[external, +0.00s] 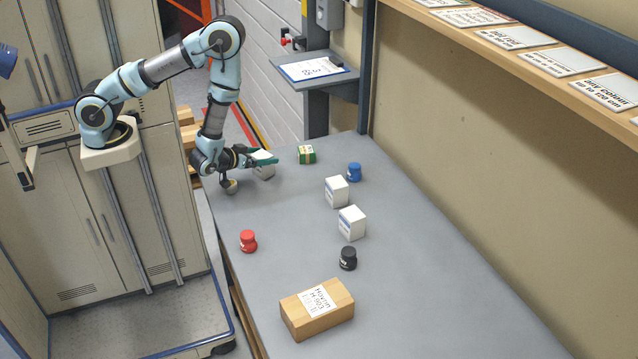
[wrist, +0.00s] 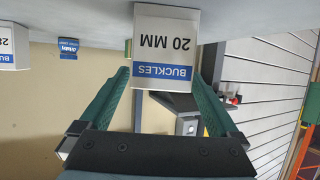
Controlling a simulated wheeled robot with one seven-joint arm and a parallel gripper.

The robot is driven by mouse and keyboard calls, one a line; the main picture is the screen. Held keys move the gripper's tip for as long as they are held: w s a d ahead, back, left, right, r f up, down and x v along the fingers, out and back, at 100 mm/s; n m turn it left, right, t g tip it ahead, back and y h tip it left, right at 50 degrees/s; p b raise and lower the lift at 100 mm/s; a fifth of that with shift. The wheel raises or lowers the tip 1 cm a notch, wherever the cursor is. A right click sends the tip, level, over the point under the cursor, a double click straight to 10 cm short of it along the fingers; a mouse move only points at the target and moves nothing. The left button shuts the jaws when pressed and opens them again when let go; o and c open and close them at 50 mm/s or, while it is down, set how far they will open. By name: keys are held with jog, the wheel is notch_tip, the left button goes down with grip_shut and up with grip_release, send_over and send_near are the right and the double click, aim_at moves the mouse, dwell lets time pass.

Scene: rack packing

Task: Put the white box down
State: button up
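The white box (external: 265,171) is at the far left end of the grey table (external: 290,215). In the wrist view the white box (wrist: 166,45) appears upside down, with a blue band reading BUCKLES and 20 MM. My gripper (external: 264,158) has its green fingers on either side of the box, close against its sides. In the wrist view my gripper (wrist: 166,78) looks shut on it, with the fingertips partly hidden by the box. The box is at or very near the tabletop; I cannot tell whether it touches.
A green-and-white box (external: 307,155) and a blue jar (external: 354,173) stand to the right. Two more white boxes (external: 337,192) (external: 351,223), a red jar (external: 248,241), a black jar (external: 348,259) and a cardboard box (external: 317,312) stand nearer. The table between gripper and red jar is clear.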

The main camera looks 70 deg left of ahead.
jog(key=shift+r, duration=0.25)
jog(key=p+v, duration=0.6)
jog(key=v, duration=0.5)
jog(key=shift+s+d+r, duration=0.15)
jog(key=shift+s+d, duration=0.05)
jog(key=shift+s, duration=0.05)
jog(key=w+d+r+m+g+h, duration=0.1)
jog(key=w+d+r+g+h, duration=0.2)
jog(key=w+r+g+h, duration=0.25)
jog(key=s+a+r+m+g, duration=0.4)
jog(key=s+a+r, duration=0.5)
jog(key=r, duration=0.3)
jog(key=shift+s+m+g, duration=0.3)
jog(key=shift+g, duration=0.45)
